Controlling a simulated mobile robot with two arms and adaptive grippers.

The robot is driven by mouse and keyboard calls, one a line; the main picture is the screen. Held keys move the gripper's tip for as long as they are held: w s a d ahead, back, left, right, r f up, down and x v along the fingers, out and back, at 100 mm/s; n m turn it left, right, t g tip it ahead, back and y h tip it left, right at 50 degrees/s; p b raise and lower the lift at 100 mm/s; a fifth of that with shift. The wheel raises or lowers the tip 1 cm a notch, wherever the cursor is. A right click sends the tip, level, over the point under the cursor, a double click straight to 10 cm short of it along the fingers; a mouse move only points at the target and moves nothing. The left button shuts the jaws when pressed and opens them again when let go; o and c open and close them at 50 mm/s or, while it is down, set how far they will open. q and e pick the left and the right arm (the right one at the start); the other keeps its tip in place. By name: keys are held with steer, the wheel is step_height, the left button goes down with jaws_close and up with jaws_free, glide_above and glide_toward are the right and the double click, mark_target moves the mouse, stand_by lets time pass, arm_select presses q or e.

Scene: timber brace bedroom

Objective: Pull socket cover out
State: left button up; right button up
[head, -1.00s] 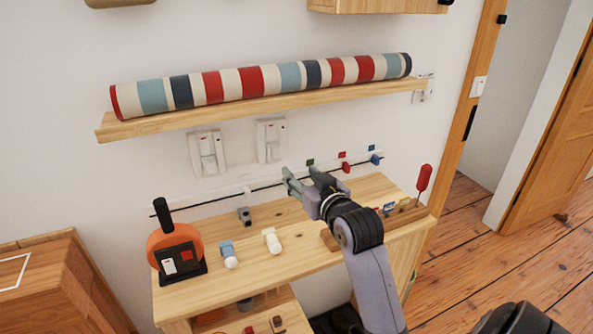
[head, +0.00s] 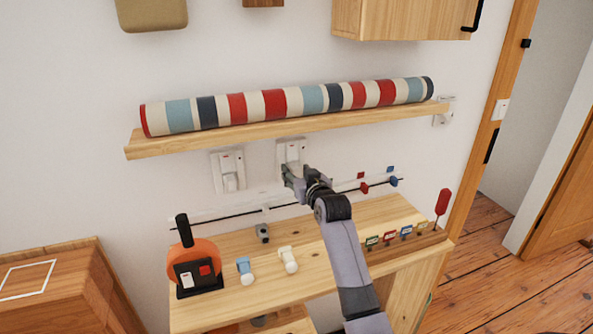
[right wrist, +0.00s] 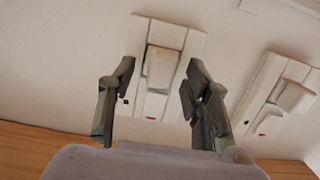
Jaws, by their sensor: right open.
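A white wall socket plate (head: 293,149) with a white block-shaped cover sits under the shelf, just above my right gripper (head: 297,181). In the right wrist view the cover (right wrist: 161,68) sticks out from its plate (right wrist: 171,33). My right gripper (right wrist: 158,103) is open there, one finger on each side of the cover, with visible gaps. I cannot tell how far the fingertips are from the wall. A second socket with a similar cover (head: 230,181) is to the left, and shows at the right in the wrist view (right wrist: 291,97). My left gripper is not in view.
A shelf (head: 140,149) with a striped roll (head: 275,103) is above the sockets. Below is a wooden desk (head: 330,262) with an orange-and-black device (head: 196,270), small blue-and-white (head: 245,271) and white (head: 288,259) pieces and a tag holder (head: 437,236). A thin rail crosses the wall.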

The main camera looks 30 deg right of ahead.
steer(key=shift+w+d, duration=0.1)
steer(key=shift+w, duration=0.3)
steer(key=shift+c, duration=0.6)
steer(key=shift+f, duration=0.1)
steer(key=c, duration=0.9)
steer(key=shift+s, duration=0.15)
steer(key=shift+c, duration=0.2)
steer(key=f+p+v, duration=0.1)
steer(key=p+v, duration=0.3)
steer(key=v, duration=0.2)
steer(key=shift+s+p, duration=0.35)
stand_by(0.9)
steer(key=shift+r, duration=0.1)
stand_by(0.5)
